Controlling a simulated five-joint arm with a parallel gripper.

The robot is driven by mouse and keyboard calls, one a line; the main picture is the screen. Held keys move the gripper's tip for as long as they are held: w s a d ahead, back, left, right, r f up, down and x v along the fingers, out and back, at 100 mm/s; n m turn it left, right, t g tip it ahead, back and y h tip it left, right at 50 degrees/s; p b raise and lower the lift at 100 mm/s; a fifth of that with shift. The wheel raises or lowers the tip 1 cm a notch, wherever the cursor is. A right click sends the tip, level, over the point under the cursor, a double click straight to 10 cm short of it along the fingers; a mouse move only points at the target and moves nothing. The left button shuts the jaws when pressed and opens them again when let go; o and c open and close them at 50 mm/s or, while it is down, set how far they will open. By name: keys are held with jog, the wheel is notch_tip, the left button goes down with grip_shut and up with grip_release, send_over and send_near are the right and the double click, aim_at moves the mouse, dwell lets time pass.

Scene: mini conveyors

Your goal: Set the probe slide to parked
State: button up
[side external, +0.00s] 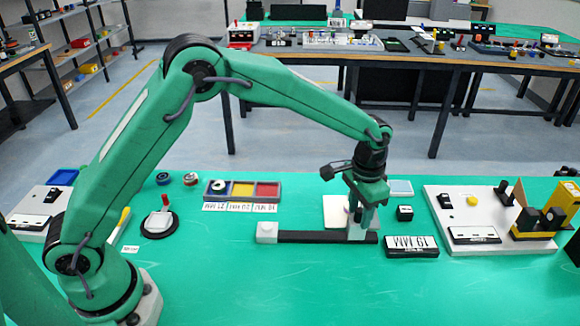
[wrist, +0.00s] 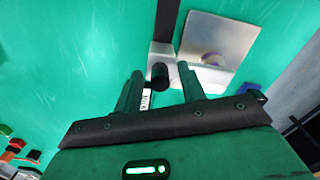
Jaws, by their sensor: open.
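The probe slide has a black rail (side external: 310,237) with a pale grey block (side external: 266,232) at its left end in the side view. My gripper (side external: 358,230) is low over the rail's right end and partly hides it. In the wrist view my gripper (wrist: 161,73) is open, with one finger on each side of a short black knob (wrist: 159,77). A grey piece (wrist: 188,74) sits by the fingertips, and the black rail (wrist: 166,20) runs away from it. I cannot tell whether the fingers touch the knob. A small white label (wrist: 146,100) lies between the fingers, its text unclear.
A pale square plate (wrist: 220,45) lies beside the rail. A white board (side external: 478,236) is further right.

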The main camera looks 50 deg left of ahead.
grip_shut()
jog(key=shift+s, duration=0.1)
jog(key=shift+s+a, duration=4.7)
jog(key=shift+a, duration=0.15)
grip_release()
jog(key=shift+d+r, duration=0.1)
jog(key=shift+r, duration=0.05)
notch_tip(320, 180, up, 8)
jog(key=shift+f, duration=0.2)
